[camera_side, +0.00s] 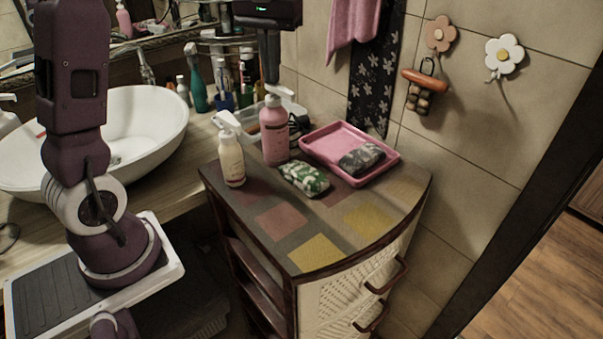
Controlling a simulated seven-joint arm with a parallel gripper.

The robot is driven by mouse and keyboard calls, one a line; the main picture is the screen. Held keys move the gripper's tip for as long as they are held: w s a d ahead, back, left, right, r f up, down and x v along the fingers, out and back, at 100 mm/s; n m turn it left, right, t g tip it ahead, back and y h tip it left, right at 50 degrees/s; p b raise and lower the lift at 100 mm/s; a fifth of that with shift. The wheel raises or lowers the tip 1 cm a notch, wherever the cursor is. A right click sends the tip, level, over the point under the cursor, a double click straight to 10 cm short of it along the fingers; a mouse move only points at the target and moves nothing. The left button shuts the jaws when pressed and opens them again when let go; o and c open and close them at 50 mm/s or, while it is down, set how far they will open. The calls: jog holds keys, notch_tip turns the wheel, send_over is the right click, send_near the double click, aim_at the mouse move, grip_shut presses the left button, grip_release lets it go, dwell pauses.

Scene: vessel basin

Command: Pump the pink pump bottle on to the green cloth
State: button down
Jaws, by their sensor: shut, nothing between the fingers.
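The pink pump bottle (274,137) stands upright on the cabinet top, with a white pump head. My gripper (271,82) is shut and empty, pointing down directly above the pump head; whether it touches the pump cannot be told. The green cloth (304,178), green and white patterned and bunched up, lies on the cabinet top just in front and to the right of the bottle.
A cream pump bottle (231,160) stands left of the pink one. A pink tray (329,141) holding a dark cloth (361,159) lies to the right. A white basin (141,125) is at the left. The cabinet's front top (315,253) is clear.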

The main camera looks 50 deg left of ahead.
jog(key=shift+r, duration=1.4)
jog(key=shift+r, duration=3)
jog(key=s+d+f+m+t, duration=0.2)
jog(key=s+d+m+t, duration=0.1)
jog(key=s+d, duration=0.8)
jog(key=s+d+f+m+t, duration=0.1)
jog(key=s+f+m+t, duration=0.1)
jog(key=s+f, duration=0.6)
jog(key=s+m, duration=0.1)
jog(key=s, duration=0.1)
jog(key=shift+s+d+t, duration=0.15)
jog(key=shift+s+t, duration=0.15)
